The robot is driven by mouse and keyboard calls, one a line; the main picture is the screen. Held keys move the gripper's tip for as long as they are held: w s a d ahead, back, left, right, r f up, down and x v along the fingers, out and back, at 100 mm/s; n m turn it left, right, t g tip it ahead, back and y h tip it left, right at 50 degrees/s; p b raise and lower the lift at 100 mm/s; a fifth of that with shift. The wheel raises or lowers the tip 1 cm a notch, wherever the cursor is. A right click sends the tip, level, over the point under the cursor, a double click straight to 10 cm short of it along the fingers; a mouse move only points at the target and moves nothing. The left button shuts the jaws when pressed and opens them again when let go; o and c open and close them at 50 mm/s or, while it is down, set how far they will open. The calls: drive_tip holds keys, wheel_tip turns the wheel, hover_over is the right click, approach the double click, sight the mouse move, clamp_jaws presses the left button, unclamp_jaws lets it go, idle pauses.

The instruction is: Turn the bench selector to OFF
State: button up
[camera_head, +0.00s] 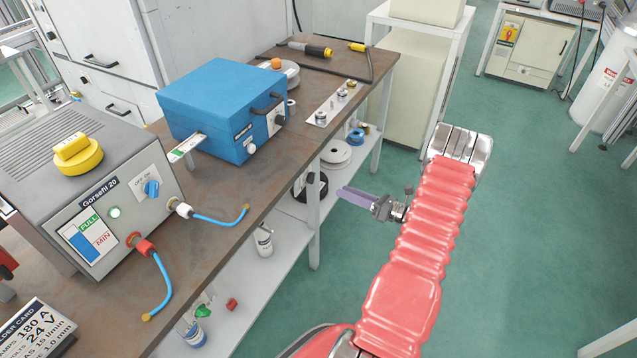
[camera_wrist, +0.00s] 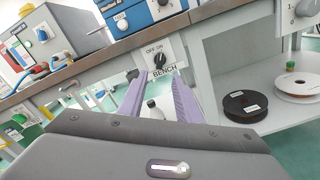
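The bench selector (camera_wrist: 160,62) is a black knob on a pale plate under the bench's front edge. The plate reads OFF and ON above the knob and BENCH below it. The picture is too small to tell which label the knob points to. My gripper (camera_wrist: 160,77) has its two purple fingers spread apart and empty, pointing toward the selector. The fingertips frame the lower part of the plate; a gap to it seems to remain. In the head view my gripper (camera_head: 344,195) is beside the bench front, and the selector cannot be made out there.
A grey Gorsefil 20 welder (camera_head: 95,185) with its own blue OFF/ON knob (camera_head: 152,188) and a blue box (camera_head: 222,105) stand on the brown bench (camera_head: 215,240). A black spool (camera_wrist: 245,105) and a white spool (camera_wrist: 298,88) lie on the shelf below.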

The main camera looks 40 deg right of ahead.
sight(311, 178)
drive_tip(key=x, duration=1.1)
drive_tip(key=shift+d, duration=0.1)
drive_tip(key=shift+c, duration=0.7)
clamp_jaws()
